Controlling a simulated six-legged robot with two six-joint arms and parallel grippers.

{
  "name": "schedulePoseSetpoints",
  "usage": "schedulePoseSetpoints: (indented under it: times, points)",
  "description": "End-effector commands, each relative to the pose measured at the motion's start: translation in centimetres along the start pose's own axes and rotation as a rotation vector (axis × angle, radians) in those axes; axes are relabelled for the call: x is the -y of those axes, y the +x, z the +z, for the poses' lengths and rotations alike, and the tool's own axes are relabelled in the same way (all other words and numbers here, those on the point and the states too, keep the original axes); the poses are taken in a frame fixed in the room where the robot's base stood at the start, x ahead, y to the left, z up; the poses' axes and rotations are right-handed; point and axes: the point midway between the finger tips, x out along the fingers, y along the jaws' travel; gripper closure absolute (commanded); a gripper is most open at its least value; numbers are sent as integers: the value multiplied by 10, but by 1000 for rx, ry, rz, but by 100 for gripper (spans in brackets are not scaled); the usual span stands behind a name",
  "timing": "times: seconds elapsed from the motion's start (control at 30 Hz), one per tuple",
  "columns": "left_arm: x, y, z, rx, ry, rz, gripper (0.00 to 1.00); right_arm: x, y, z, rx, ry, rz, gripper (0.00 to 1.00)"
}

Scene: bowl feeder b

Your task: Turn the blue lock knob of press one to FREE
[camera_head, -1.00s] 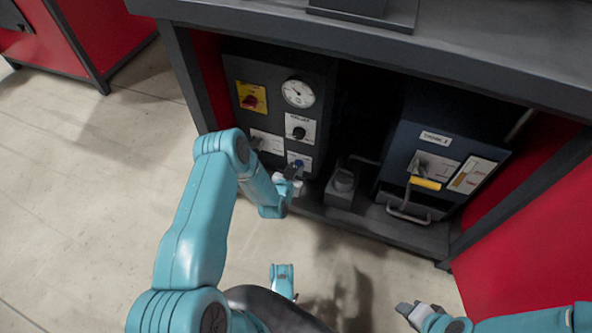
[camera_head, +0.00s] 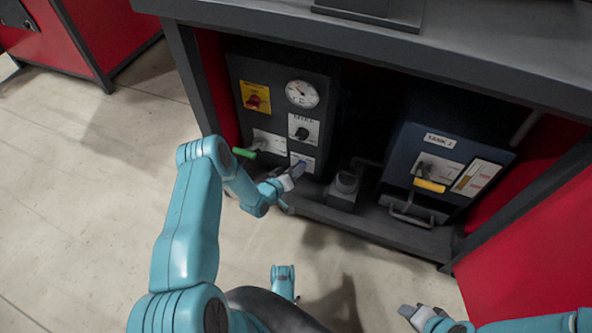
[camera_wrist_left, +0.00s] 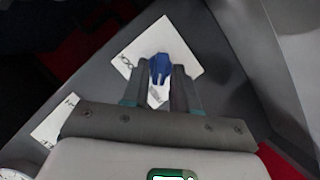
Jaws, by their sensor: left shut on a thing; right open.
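The blue lock knob (camera_wrist_left: 159,69) sits on a white label plate (camera_wrist_left: 185,50) low on the dark press panel (camera_head: 283,84). In the left wrist view, my left gripper (camera_wrist_left: 160,85) has its two fingers on either side of the knob, shut on it. In the head view the gripper (camera_head: 294,174) covers part of the knob and its plate (camera_head: 308,160). My right gripper (camera_head: 408,312) is open and empty near the bottom right, far from the panel.
Above the knob are a black knob (camera_head: 302,133), a round gauge (camera_head: 302,94) and a red switch on yellow (camera_head: 255,98). A green-handled lever (camera_head: 244,152) sticks out to the left. A tank unit (camera_head: 444,165) with a yellow handle stands right.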

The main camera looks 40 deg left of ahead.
Motion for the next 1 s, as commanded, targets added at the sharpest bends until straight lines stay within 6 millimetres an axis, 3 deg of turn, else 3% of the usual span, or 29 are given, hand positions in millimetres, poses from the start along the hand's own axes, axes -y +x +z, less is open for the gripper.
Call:
schedulePoseSetpoints:
  times: [0.7,0.73,0.77,1.0]
  points:
    - [-3,4,-3,-6,-63,38,100,0,0,0,0,0,0,57]
    - [-3,4,-3,-6,-62,38,69,0,0,0,0,0,0,57]
    - [-3,4,-3,-6,-62,38,60,0,0,0,0,0,0,57]
    - [-1,2,-2,-4,-65,33,60,0,0,0,0,0,0,57]
